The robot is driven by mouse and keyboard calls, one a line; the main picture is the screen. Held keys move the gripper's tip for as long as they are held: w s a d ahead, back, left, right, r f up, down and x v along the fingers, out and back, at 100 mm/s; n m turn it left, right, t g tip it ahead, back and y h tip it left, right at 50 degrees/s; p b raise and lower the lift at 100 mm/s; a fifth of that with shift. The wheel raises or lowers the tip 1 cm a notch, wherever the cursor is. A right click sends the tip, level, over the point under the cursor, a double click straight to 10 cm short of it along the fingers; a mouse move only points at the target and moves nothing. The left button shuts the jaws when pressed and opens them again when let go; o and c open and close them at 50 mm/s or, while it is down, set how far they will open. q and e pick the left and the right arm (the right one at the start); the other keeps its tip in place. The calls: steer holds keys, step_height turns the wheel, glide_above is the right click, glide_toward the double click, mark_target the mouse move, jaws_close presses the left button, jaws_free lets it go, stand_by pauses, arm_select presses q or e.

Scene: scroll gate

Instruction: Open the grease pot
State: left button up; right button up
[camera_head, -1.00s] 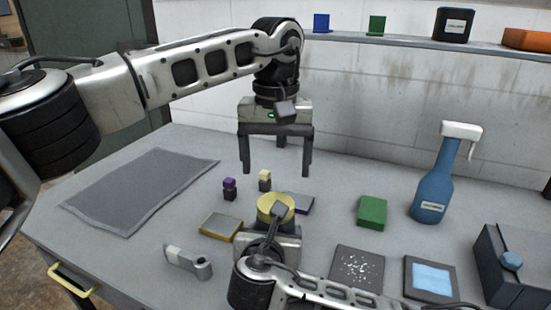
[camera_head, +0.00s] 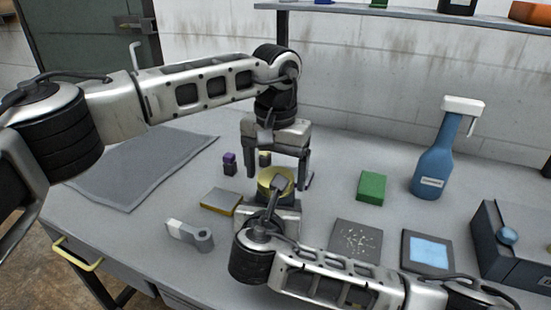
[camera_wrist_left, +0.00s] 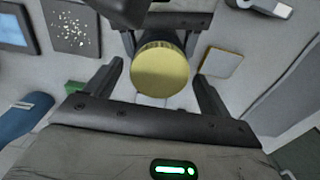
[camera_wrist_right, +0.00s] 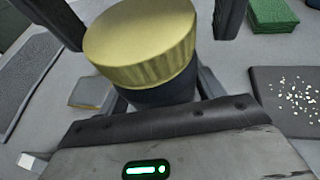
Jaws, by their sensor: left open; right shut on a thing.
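The grease pot has a ribbed yellow lid (camera_wrist_right: 140,40) and a dark body (camera_wrist_right: 162,93). It stands upright mid-table, and its lid also shows in the head view (camera_head: 266,182). My right gripper (camera_head: 275,200) is shut on the dark body below the lid; its fingers stand on both sides in the right wrist view. My left gripper (camera_head: 277,182) is open above the pot and points down. In the left wrist view the lid (camera_wrist_left: 160,69) lies between and beyond its spread fingers, with no contact visible.
A green block (camera_head: 371,187), a blue spray bottle (camera_head: 432,165), a speckled pad (camera_head: 357,240) and a grey box (camera_head: 510,245) are on the right. A grey mat (camera_head: 140,175) lies at left.

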arm_select(q)
steer(key=c, duration=1)
steer(key=shift+c, duration=0.2)
